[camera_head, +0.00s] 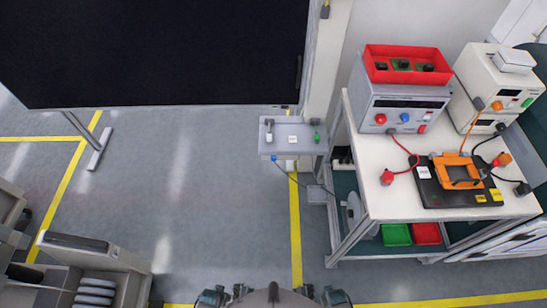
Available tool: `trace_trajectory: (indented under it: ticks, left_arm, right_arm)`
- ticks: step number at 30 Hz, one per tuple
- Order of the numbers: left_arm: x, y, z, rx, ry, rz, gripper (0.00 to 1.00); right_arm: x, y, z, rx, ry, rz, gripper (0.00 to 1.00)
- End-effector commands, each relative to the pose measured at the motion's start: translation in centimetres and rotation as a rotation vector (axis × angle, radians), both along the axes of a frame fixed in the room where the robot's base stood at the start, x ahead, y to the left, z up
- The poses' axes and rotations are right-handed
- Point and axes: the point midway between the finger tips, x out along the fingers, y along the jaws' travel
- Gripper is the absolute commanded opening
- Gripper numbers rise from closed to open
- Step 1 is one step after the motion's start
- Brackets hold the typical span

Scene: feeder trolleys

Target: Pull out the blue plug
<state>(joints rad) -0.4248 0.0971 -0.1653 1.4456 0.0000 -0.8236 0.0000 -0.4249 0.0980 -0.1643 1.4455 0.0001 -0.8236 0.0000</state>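A small blue plug (274,157) sits at the front face of a grey wall-mounted box (308,149), left of the trolley. No held thing shows.
A white trolley (385,205) on the right carries a power supply (398,98) with a red bin (405,50) on top, red and black leads and an orange-handled device (455,170). A black screen (150,50) stands at the back left. The grey floor (205,210) before the box is clear.

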Motion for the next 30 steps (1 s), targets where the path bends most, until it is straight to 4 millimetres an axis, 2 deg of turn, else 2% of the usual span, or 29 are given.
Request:
trace_trajectory:
  ticks: [4,7,15,19,23,30]
  left_arm:
    - [-0.7,0.0,0.7,0.0,0.003,-0.001,0.4]
    - [-2.2,0.4,1.5,0.003,0.008,-0.005,0.4]
    - [-10.0,2.1,3.9,0.012,0.042,-0.016,0.4]
    - [-12.7,2.7,4.7,0.014,0.052,-0.021,0.4]
    - [-13.9,3.0,4.8,0.016,0.056,-0.023,0.4]
    - [-14.0,3.0,4.5,0.016,0.057,-0.023,0.4]
  right_arm:
    - [-0.4,-0.1,0.8,0.0,-0.002,0.002,0.0]
    - [-2.1,-0.5,1.6,-0.003,0.006,0.006,0.0]
    - [-9.9,-2.0,3.9,-0.011,0.041,0.017,0.0]
    - [-12.7,-2.6,4.7,-0.013,0.052,0.021,0.0]
    - [-13.9,-2.9,4.8,-0.015,0.057,0.023,0.0]
    - [-14.0,-2.9,4.5,-0.015,0.057,0.023,0.0]
